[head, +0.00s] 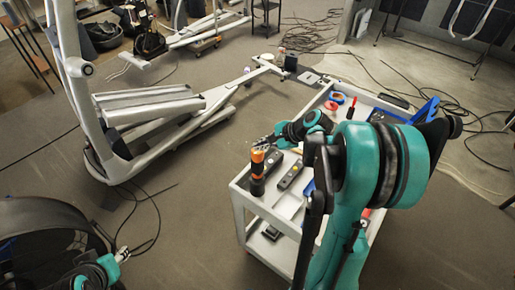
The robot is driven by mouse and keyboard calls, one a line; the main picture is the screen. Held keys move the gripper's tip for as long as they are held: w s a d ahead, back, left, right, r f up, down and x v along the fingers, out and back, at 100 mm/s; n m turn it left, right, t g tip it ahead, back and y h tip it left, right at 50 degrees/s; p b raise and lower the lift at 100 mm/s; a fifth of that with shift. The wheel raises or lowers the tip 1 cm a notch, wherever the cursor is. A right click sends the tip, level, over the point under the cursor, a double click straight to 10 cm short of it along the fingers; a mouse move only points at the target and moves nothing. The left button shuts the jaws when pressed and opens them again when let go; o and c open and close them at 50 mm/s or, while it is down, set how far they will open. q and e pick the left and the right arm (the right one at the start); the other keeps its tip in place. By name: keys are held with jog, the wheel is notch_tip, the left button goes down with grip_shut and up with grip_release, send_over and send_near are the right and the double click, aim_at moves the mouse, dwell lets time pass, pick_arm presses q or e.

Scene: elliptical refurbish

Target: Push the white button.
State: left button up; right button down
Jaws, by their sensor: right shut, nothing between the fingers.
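I cannot make out a white button for certain. My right gripper (264,142) is shut and empty, above the left edge of the tool cart, just over an orange-and-black tool (258,165). I cannot tell if it touches that tool. My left gripper (118,257) is at the lower left, low above the floor, too small and partly cut off to judge its fingers.
The grey cart (241,196) carries tape rolls, a red-handled tool (351,107), blue bins and dark tools. My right arm hides part of it. Cables (378,75) lie on the floor behind and right. Open floor (190,200) lies between the trainer and the cart.

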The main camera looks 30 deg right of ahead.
dwell(0.5)
jog(key=shift+f+b, duration=0.45)
jog(key=shift+f, duration=0.05)
jog(key=shift+r, duration=0.15)
jog(key=shift+r+p, duration=0.3)
jog(key=shift+r, duration=0.05)
notch_tip(320, 180, up, 6)
jog(key=p, duration=0.4)
dwell(0.3)
